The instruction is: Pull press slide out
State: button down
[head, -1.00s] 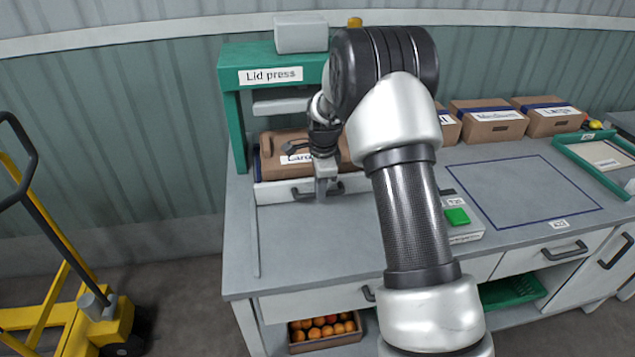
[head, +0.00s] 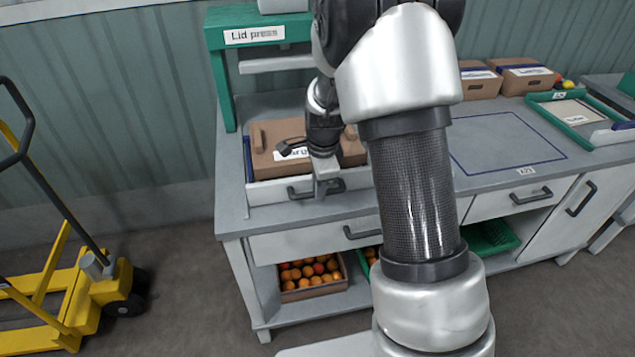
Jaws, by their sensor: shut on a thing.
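The press slide (head: 269,192) is a pale tray with a dark handle (head: 298,194) on its front. It stands forward of the green lid press (head: 221,82), near the front edge of the bench. A brown carton (head: 268,166) with a white label sits in the slide. My gripper (head: 326,190) is shut on the slide's handle, and the fingers hide part of it. My arm hides the right side of the press and part of the slide's right end.
More cartons (head: 525,76) and a green tray (head: 577,112) stand at the right. A yellow pallet truck (head: 82,290) stands on the floor at the left.

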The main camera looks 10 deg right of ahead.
jog(key=shift+s, duration=0.2)
jog(key=c, duration=1.7)
grip_release()
jog(key=shift+r, duration=0.15)
jog(key=s+r, duration=0.1)
jog(key=r, duration=0.4)
jog(key=s+r+p, duration=0.1)
jog(key=r, duration=0.5)
jog(key=s+r+p, duration=0.1)
jog(key=r, duration=0.5)
jog(key=shift+s, duration=0.15)
